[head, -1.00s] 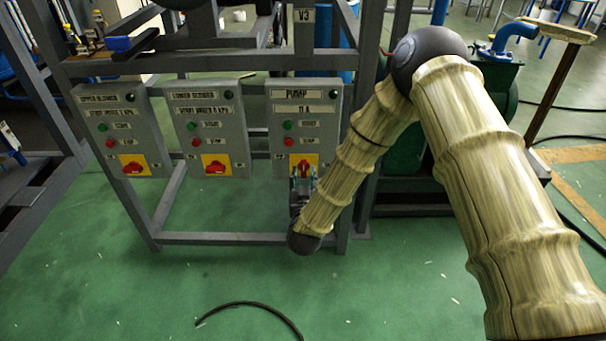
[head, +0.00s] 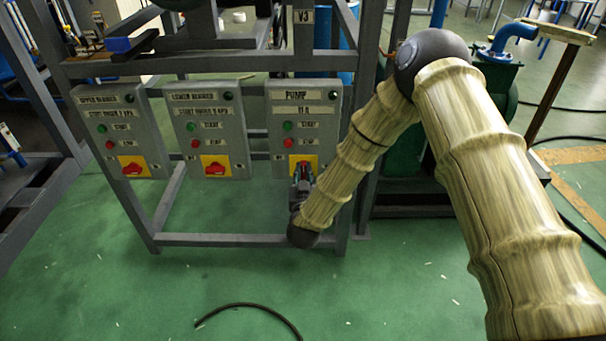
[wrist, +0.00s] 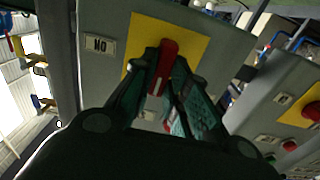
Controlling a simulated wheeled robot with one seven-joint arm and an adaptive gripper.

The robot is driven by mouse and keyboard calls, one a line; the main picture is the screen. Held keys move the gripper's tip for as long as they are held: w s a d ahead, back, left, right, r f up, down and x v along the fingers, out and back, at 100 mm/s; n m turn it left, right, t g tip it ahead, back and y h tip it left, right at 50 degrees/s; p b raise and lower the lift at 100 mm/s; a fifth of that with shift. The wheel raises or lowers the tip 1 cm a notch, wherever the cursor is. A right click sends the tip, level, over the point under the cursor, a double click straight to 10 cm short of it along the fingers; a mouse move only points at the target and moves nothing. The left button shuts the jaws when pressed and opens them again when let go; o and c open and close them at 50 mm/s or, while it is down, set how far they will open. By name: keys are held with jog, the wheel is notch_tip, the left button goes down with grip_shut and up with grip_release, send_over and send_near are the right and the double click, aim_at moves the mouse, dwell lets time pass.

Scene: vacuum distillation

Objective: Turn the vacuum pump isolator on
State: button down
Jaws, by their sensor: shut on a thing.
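The pump isolator is a red rotary knob (wrist: 166,66) on a yellow plate (wrist: 195,40), low on the grey panel labelled PUMP (head: 305,93). My gripper (head: 303,172) is at this knob and hides most of it in the head view. In the wrist view my gripper (wrist: 164,74) has its two green-and-grey fingers shut on the knob, one on each side. The knob's end, with a pale mark, shows between them. A label (wrist: 100,46) on the panel beside the plate reads ON, upside down in this view.
Two similar panels, the lower blower (head: 206,103) and upper blower (head: 118,113), hang to the left with their own red knobs. A grey frame rail (head: 225,239) runs below. A black hose (head: 250,305) lies on the open green floor.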

jog(key=m, duration=0.4)
jog(key=shift+d+m, duration=0.15)
jog(key=shift+m, duration=0.15)
jog(key=m, duration=0.4)
jog(key=shift+d+f+m, duration=0.1)
jog(key=shift+f+m, duration=0.05)
jog(key=shift+m, duration=0.15)
jog(key=shift+d+f+m+b, duration=0.15)
jog(key=shift+m+b, duration=0.35)
jog(key=shift+m, duration=1.7)
jog(key=shift+a+f+m+b, duration=0.1)
jog(key=shift+m+b, duration=0.35)
jog(key=shift+m, duration=1.75)
jog(key=c, duration=1.4)
grip_release()
